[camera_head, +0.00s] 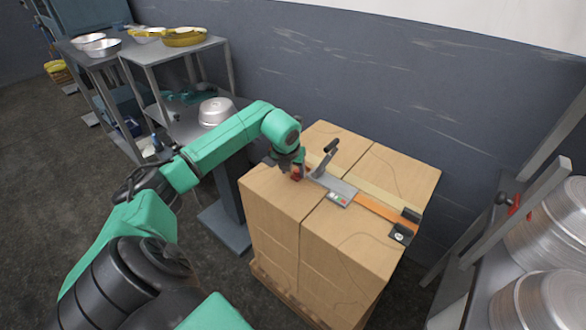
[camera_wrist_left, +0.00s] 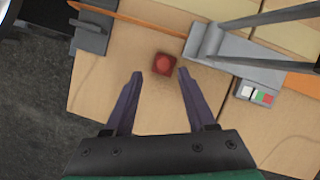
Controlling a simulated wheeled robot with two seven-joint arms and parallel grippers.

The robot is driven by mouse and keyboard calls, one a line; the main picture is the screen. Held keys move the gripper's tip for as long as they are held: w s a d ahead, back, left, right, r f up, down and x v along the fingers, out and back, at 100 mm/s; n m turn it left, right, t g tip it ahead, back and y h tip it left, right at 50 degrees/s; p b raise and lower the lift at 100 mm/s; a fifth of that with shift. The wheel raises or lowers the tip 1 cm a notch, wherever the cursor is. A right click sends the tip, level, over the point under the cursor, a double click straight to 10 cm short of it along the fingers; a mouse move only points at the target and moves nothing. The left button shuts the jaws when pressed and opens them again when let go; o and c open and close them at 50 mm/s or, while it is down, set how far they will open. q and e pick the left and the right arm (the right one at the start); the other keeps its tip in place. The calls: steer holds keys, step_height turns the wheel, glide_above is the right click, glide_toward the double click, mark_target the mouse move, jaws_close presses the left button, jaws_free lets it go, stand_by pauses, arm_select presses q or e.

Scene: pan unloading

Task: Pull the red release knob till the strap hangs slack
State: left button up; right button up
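The red release knob (camera_head: 296,173) is on top of the stacked cardboard boxes (camera_head: 270,190), beside a grey lever buckle (camera_head: 335,184). In the left wrist view the knob (camera_wrist_left: 164,64) shows just beyond and between the fingertips. My left gripper (camera_head: 291,164) is over the knob; in the wrist view its fingers (camera_wrist_left: 160,74) are open, with a gap on both sides of the knob. The orange strap (camera_head: 380,207) runs straight across the box top from the buckle to a dark corner piece. My right gripper is out of view.
A rack with metal pans (camera_head: 101,47) and yellow pans (camera_head: 184,37) stands at the back left. More pans (camera_head: 545,300) stand on a rack at the right. A grey wall (camera_head: 300,60) is close behind the boxes.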

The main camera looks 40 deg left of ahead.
arm_select(q)
steer(key=v, duration=1.4)
steer(key=shift+s+r+b, duration=0.2)
steer(key=shift+r+b, duration=0.05)
steer(key=shift+b, duration=0.05)
steer(key=shift+d+f, duration=0.1)
